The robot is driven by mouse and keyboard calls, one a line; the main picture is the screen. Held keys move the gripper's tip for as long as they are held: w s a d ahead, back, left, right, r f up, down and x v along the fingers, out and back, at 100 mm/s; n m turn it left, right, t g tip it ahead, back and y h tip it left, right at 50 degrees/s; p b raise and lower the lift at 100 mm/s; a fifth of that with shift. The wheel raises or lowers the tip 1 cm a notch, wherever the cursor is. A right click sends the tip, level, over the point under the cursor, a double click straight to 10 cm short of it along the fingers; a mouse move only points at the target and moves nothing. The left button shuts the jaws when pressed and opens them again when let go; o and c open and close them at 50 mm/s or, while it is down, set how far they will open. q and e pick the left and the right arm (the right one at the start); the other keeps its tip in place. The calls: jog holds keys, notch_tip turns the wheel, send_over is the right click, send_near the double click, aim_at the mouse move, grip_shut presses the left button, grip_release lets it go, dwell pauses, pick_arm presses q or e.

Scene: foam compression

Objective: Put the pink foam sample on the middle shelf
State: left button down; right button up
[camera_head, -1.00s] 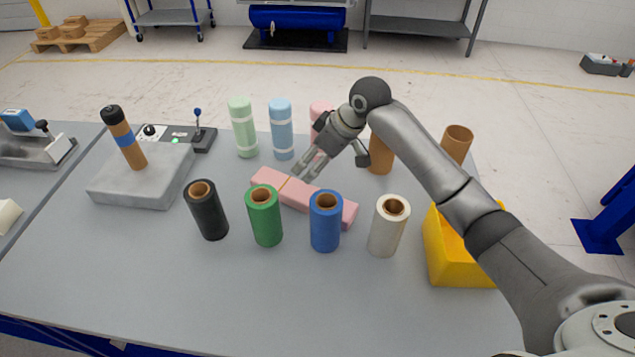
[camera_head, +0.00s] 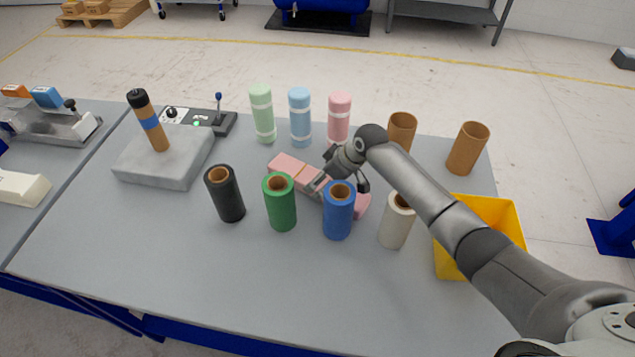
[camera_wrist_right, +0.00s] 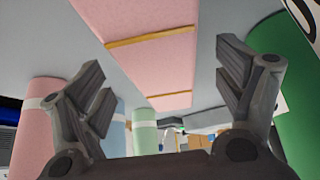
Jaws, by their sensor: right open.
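The pink foam sample (camera_head: 288,166), a long block with narrow tan bands, lies flat on the grey table; its near part is partly behind the green and blue rolls. My right gripper (camera_head: 322,184) is low at the block's middle, open and empty. In the right wrist view the pink block (camera_wrist_right: 140,48) shows beyond and between the two spread fingers (camera_wrist_right: 168,78), with nothing held. I cannot tell whether a finger touches it. My left gripper is not in view. No middle shelf can be clearly made out; a grey rack (camera_head: 445,12) is cut off at the back.
Black (camera_head: 225,195), green (camera_head: 281,205), blue (camera_head: 338,215) and white (camera_head: 394,227) rolls stand close in front. Pale green, light blue and pink (camera_head: 339,118) rolls stand behind. Brown tubes and a yellow bin (camera_head: 490,210) are at right. The table's front is clear.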

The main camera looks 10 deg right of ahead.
jog(key=shift+x, duration=1.45)
jog(key=shift+c, duration=0.5)
jog(key=c, duration=0.9)
jog(key=shift+r, duration=0.15)
